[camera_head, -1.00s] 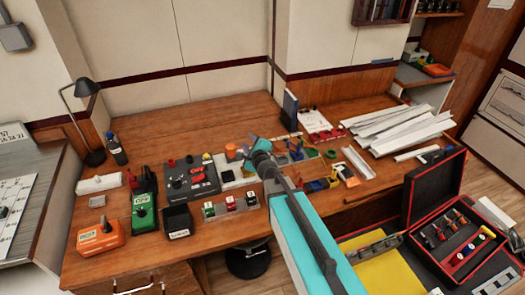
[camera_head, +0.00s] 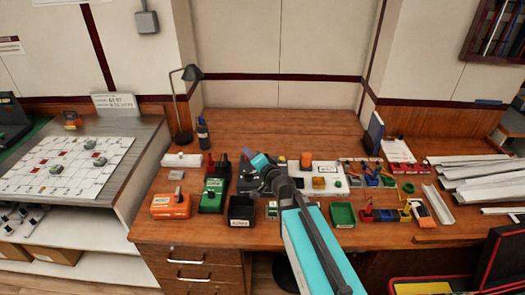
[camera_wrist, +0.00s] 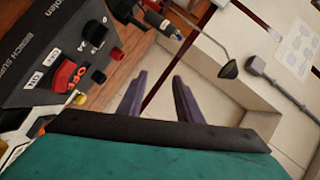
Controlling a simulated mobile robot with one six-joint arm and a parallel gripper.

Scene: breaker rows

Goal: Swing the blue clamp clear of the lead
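My gripper (camera_head: 249,153) hangs over the desk in front of the black bench supply (camera_head: 248,186) and partly hides it. In the wrist view my gripper's two dark fingers (camera_wrist: 158,78) stand apart with nothing between them. Small blue parts (camera_head: 372,180) sit among coloured leads on the desk, to the right of my gripper and apart from it. I cannot tell which of them is the blue clamp, or how it lies against the lead.
A green meter (camera_head: 213,195), an orange box (camera_head: 171,206) and a black bin (camera_head: 241,211) stand along the desk's left front. A green tray (camera_head: 343,214) is right of my arm. White trunking (camera_head: 485,182) lies at the right. The desk's back strip is clear.

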